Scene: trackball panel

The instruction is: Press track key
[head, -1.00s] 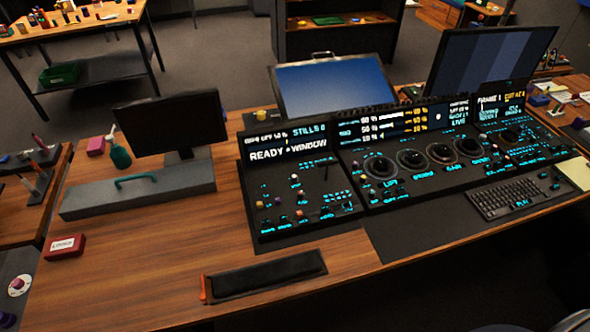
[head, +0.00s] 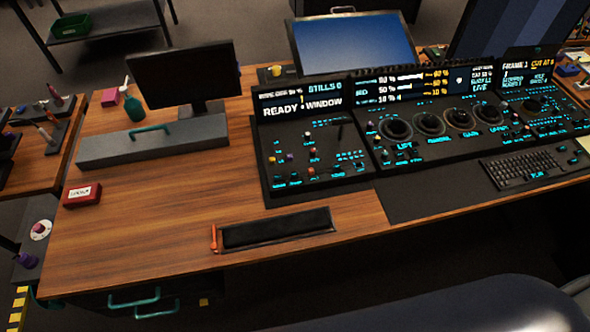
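The trackball panel (head: 436,125) stands on the right half of the wooden desk, with several dark trackballs in rings and cyan-lit keys and labels. A smaller black panel (head: 312,158) with knobs and lit keys adjoins it on the left, under a display reading "READY" and "WINDOW" (head: 303,105). The track key cannot be told apart from the other keys; the lettering is too small. Neither of my grippers is in view.
A black wrist rest (head: 276,229) and an orange tool (head: 213,238) lie by the front edge. A keyboard (head: 527,167) sits at the right. A monitor (head: 184,73), a grey box (head: 153,142) and a red box (head: 82,195) stand left. The wooden desk (head: 150,225) is clear at front left.

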